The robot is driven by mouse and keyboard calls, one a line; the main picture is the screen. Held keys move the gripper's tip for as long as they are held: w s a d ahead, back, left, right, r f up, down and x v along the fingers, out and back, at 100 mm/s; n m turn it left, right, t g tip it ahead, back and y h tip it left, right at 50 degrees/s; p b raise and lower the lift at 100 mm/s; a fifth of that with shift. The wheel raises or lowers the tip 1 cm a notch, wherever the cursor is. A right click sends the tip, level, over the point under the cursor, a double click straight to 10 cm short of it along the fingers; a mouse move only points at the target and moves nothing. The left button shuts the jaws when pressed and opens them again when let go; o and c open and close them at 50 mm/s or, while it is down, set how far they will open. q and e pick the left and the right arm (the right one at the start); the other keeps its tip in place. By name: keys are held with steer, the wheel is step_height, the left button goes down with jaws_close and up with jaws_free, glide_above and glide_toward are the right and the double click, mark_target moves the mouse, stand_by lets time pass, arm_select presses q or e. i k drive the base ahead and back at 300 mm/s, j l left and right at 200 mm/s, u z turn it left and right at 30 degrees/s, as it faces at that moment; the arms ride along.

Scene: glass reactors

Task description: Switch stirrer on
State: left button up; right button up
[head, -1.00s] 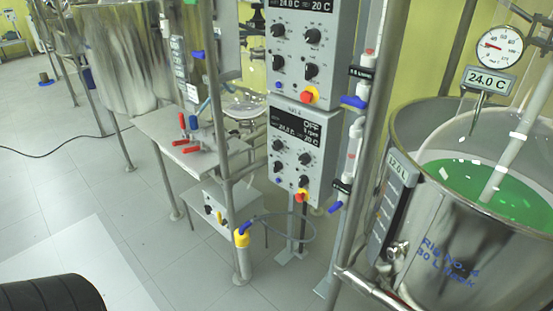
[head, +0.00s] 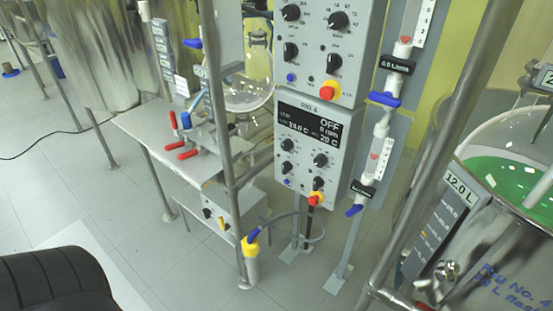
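The lower grey control box (head: 350,136) is labelled RIG 4 and hangs on the rack in the middle of the head view. Its black display (head: 318,124) reads OFF and 0 rpm, with temperature figures beside and below. The metal vessel (head: 480,255) marked Rig No. 4, with green liquid (head: 495,172), is at the right, partly cut off. Neither of my grippers is in view.
A similar control box (head: 313,38) hangs directly above. Blue-handled valves (head: 385,99) and a slanted steel post (head: 440,150) stand right of the boxes. A metal table (head: 150,130) with red-handled clamps is at the left.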

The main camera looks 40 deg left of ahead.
mark_target(287, 166)
steer(key=i+j, duration=0.1)
steer(key=j, duration=0.4)
steer(key=i+j, duration=0.1)
steer(key=j, duration=0.35)
steer(key=i+j, duration=0.1)
steer(key=j, duration=0.4)
